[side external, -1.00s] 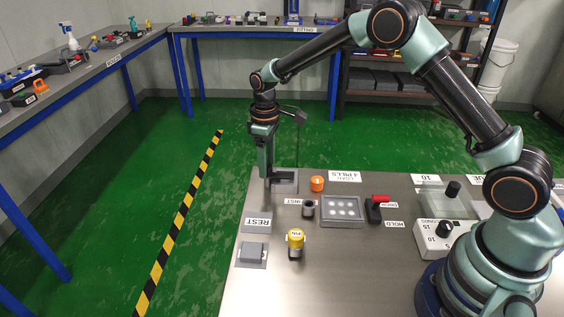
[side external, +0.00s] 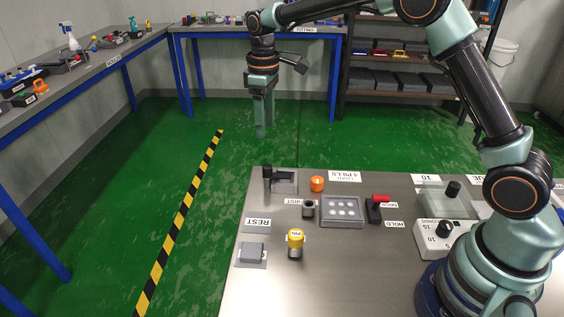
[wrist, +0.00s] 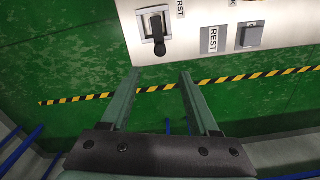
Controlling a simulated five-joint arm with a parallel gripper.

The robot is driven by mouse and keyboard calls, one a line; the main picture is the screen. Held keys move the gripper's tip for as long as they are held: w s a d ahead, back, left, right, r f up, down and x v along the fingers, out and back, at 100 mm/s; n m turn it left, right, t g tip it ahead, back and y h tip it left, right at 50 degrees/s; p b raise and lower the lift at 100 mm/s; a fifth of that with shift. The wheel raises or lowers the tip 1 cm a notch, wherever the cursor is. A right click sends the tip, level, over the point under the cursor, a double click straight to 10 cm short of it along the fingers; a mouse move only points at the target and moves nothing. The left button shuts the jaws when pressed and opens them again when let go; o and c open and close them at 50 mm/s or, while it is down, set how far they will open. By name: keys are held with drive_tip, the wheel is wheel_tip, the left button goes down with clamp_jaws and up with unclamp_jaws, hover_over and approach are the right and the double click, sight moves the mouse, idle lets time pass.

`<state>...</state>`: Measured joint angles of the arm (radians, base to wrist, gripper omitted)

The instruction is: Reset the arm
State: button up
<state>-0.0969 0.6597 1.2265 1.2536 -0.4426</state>
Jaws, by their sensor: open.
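My gripper (side external: 260,130) is raised above and beyond the far left corner of the metal table. In the wrist view my gripper (wrist: 160,75) is open, with nothing between its two fingers. Below it a black lever (side external: 267,174) stands on a square grey plate (side external: 287,186) at the table's far edge, apart from the fingers. The lever also shows in the wrist view (wrist: 158,35).
On the table (side external: 330,280) are an orange cap (side external: 317,183), a tray of white pills (side external: 341,212), a yellow-topped PIN (side external: 295,243), a grey REST block (side external: 252,251), a red-handled part (side external: 378,205) and a white dial box (side external: 441,238). Air around my gripper is free.

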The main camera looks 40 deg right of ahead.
drive_tip(key=shift+r, duration=0.25)
drive_tip(key=s+d+r+m+t, duration=0.3)
drive_tip(key=s+r, duration=0.6)
drive_tip(key=s, duration=0.1)
drive_tip(key=s+d+f+m+t, duration=0.1)
drive_tip(key=s+d+m+t, duration=0.1)
drive_tip(key=s, duration=1)
drive_tip(key=shift+s+f+m+t, duration=0.15)
drive_tip(key=shift+s+m+t, duration=0.15)
drive_tip(key=shift+m, duration=0.3)
